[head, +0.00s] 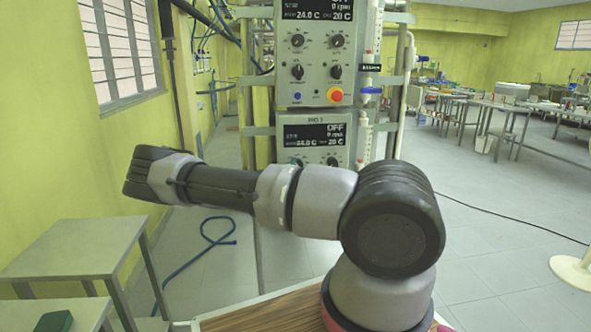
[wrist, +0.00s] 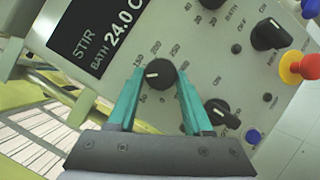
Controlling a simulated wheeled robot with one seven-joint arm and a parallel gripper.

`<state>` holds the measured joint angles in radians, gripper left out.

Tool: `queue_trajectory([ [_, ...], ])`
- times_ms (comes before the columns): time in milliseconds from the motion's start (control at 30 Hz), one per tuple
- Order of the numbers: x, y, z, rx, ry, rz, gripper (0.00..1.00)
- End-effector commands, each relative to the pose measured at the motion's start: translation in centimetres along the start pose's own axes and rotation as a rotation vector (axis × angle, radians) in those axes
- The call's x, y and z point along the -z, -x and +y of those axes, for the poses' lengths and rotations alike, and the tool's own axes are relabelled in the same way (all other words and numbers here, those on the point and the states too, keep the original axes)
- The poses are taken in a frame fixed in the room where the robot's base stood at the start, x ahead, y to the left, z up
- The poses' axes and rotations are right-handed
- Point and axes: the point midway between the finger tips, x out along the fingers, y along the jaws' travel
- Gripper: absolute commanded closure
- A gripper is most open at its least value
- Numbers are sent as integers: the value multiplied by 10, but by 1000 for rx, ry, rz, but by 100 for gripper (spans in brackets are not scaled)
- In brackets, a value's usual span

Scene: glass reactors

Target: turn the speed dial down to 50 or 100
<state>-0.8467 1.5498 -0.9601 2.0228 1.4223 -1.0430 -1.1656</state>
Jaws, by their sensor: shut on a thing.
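In the wrist view, the speed dial (wrist: 161,74) is a round black knob with a white pointer mark, ringed by printed numbers. My gripper (wrist: 160,78) has its two teal fingers on either side of this knob, shut on it. The white mark points left in the picture, toward the lower-number side; the exact number is hard to read. The panel display (wrist: 96,35) reads STIR and BATH 24.0 C. In the head view, my arm crosses the front and my gripper is hidden.
In the wrist view, another black knob (wrist: 222,114), a larger black knob (wrist: 270,35), a blue button (wrist: 253,136) and a red-and-yellow stop button (wrist: 300,68) are nearby. In the head view, an upper control box (head: 315,70) stands above a lower box (head: 345,150), partly covered by my arm.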

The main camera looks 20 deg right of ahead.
Motion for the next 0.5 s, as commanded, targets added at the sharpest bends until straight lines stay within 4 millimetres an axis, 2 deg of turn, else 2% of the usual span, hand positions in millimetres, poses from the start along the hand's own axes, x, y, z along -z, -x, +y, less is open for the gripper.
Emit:
queue_trajectory([
  [500,-2,-1,-1,-42,84,-8,100],
])
